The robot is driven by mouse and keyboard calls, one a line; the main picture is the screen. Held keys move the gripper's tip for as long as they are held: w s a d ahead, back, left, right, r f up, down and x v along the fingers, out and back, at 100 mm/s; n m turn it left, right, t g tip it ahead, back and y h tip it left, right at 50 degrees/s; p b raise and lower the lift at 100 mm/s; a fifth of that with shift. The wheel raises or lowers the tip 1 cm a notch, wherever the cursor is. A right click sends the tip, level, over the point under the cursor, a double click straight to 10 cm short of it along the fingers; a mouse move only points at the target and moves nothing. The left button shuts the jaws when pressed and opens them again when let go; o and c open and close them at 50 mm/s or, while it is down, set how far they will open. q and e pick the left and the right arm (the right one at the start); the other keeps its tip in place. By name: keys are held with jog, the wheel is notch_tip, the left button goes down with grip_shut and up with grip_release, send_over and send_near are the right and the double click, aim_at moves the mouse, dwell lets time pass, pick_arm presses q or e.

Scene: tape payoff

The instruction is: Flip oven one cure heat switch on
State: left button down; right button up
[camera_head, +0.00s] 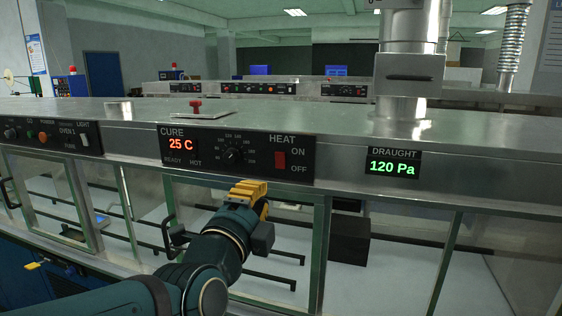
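The cure panel (236,154) is a black strip on the oven's steel front, with a red "25 C" readout and a round dial. The heat switch (280,160) is a red rocker at the panel's right end, beside the ON and OFF labels. Which way it is tipped is too small to tell. My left gripper (252,190) has yellow fingers and is below and a little left of the switch, apart from it in the picture. Its fingers are seen from behind, so their opening is unclear. My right gripper is out of view.
A draught display (393,163) reads 120 Pa at right. Glass doors with dark handles lie below. A red knob (196,106) and a steel duct (408,70) stand on top.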

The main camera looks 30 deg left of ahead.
aim_at(283, 159)
pick_arm(q)
jog(key=p+x, duration=0.3)
jog(key=x, duration=1)
jog(key=shift+w+p, duration=0.3)
jog(key=shift+p, duration=0.1)
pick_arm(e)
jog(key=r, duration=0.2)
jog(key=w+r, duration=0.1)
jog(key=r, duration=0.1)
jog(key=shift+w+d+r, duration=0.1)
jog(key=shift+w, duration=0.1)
pick_arm(q)
jog(key=shift+r, duration=0.1)
